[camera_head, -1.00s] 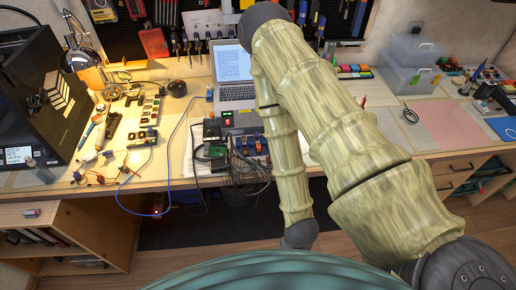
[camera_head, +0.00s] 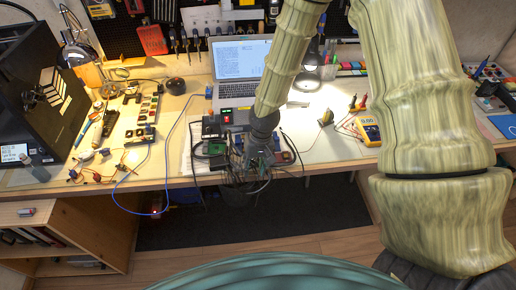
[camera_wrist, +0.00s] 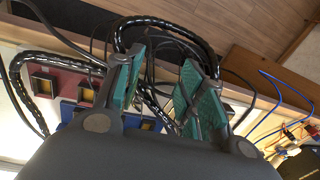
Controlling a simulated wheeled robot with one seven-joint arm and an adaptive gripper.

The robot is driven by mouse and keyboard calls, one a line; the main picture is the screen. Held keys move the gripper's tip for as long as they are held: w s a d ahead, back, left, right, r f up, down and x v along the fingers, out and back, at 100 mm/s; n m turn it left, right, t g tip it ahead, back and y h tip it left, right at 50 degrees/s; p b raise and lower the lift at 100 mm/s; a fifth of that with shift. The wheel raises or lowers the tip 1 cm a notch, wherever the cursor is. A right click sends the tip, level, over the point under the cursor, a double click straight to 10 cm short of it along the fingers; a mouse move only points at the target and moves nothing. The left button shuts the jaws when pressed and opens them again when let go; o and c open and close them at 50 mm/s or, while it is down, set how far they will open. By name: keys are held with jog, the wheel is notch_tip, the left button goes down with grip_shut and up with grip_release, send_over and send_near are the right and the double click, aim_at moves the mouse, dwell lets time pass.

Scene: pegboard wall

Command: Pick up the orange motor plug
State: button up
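I cannot make out an orange motor plug for certain in either view. My gripper (camera_head: 262,158) points down over the front edge of the workbench (camera_head: 100,184), at a bundle of black cables (camera_head: 240,180). In the wrist view my gripper (camera_wrist: 165,62) is open, with its two teal finger pads apart. Black cables pass behind and between the fingers, and no plug is clearly held. Red-framed and blue-framed sockets (camera_wrist: 43,83) with yellowish centres sit beside the left finger in the wrist view. The fingers and palm hide part of the bundle.
A laptop (camera_head: 241,70) stands behind my gripper. A yellow multimeter (camera_head: 369,130) lies to the right. A blue cable (camera_head: 165,155) loops over the front edge to the left, near small electronic parts. A black printer-like box (camera_head: 40,90) stands at far left. Floor below is open.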

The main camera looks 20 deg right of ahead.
jog(key=w+d+r+m+t+h, duration=0.15)
jog(key=w+d+r, duration=0.35)
jog(key=w+r, duration=0.5)
jog(key=shift+n+h, duration=0.25)
jog(key=f, duration=0.4)
jog(key=shift+s+d, duration=0.1)
jog(key=shift+d, duration=0.1)
jog(key=shift+s+d+f+p, duration=0.15)
jog(key=shift+f+p, duration=0.25)
jog(key=shift+f, duration=0.7)
jog(key=shift+s+a+f+p, duration=0.1)
jog(key=shift+f+p, duration=0.3)
jog(key=shift+f, duration=0.65)
jog(key=shift+w+f, duration=0.1)
jog(key=shift+f, duration=0.65)
jog(key=c, duration=0.8)
